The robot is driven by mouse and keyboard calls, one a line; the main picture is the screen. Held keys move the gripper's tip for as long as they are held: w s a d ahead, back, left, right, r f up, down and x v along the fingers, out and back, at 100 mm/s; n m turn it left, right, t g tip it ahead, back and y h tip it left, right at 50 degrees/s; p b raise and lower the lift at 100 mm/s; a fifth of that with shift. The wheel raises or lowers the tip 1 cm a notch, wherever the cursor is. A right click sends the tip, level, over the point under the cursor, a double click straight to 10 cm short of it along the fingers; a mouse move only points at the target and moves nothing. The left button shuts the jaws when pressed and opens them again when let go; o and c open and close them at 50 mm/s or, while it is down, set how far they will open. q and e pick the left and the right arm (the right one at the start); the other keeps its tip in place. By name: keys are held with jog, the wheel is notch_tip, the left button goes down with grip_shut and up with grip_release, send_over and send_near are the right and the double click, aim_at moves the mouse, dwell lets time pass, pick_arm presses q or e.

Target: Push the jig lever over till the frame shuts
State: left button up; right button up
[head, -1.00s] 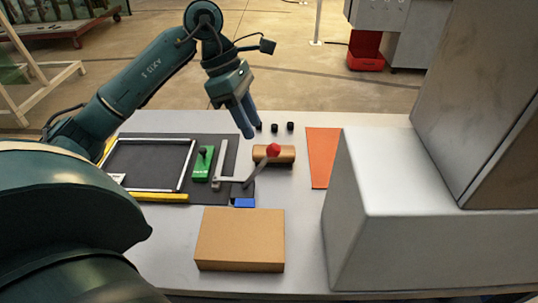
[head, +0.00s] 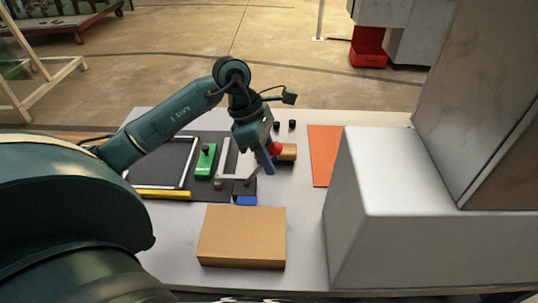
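The jig lever's red knob (head: 277,148) stands to the right of the dark jig plate (head: 212,190). My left gripper (head: 267,165) is down at the left side of the knob and covers part of it and of the lever rod. I cannot tell whether they touch. Its fingers overlap in this view, so their opening is unclear. A grey metal linkage (head: 235,180) runs from the lever foot to an upright bar (head: 224,160). My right gripper is out of view.
A green block (head: 206,162) sits on the plate. A cardboard box (head: 241,236) is in front. An orange sheet (head: 323,155) and a large white box (head: 385,180) are to the right. Black knobs (head: 292,124) stand behind.

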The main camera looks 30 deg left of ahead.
pick_arm(q)
grip_shut()
jog(key=shift+w+r, duration=0.1)
dwell(0.4)
